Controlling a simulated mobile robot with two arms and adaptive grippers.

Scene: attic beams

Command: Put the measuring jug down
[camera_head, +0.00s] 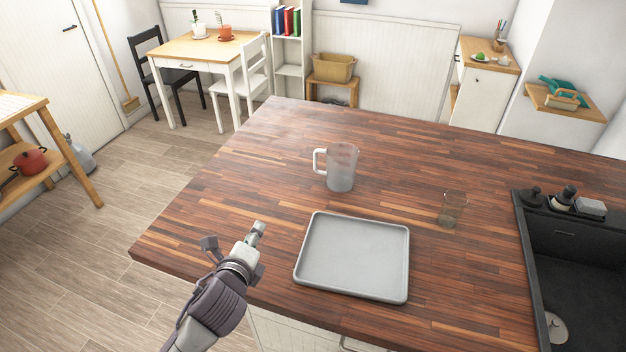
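The measuring jug (342,168) is clear with a white handle on its left side. It stands upright on the dark wooden worktop (250,165), behind the grey tray (352,256). My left gripper (234,238) is at the worktop's front left edge, left of the tray and well apart from the jug. Its fingers are spread and nothing shows between them. My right gripper is not in view.
A clear drinking glass (453,209) stands right of the tray. A black sink (575,265) is set into the worktop at the right, with small items on its rim. The worktop is clear around the jug and at the left.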

